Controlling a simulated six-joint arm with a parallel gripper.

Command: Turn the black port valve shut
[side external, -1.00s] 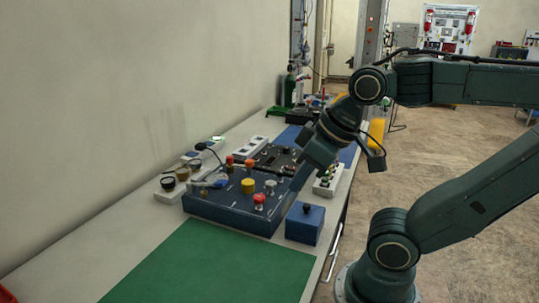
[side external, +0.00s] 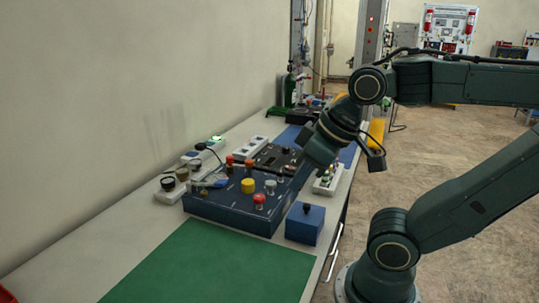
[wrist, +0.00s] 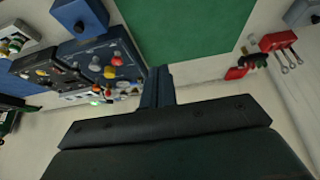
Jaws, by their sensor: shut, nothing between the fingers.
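A small blue box (side external: 305,224) with a black knob (side external: 306,208) on top stands at the front right of the blue control panel (side external: 215,207). I cannot tell for certain whether this knob is the black port valve. The blue box also shows at the top left of the wrist view (wrist: 90,8). My gripper (wrist: 157,72) is shut and empty, apart from the panel and box in the wrist view. In the side view its wrist is above the right end of the panel, and its fingertips are hard to make out.
The panel carries a yellow knob (side external: 248,186), a red knob (side external: 259,198) and other controls. A green mat (side external: 210,265) lies clear in front.

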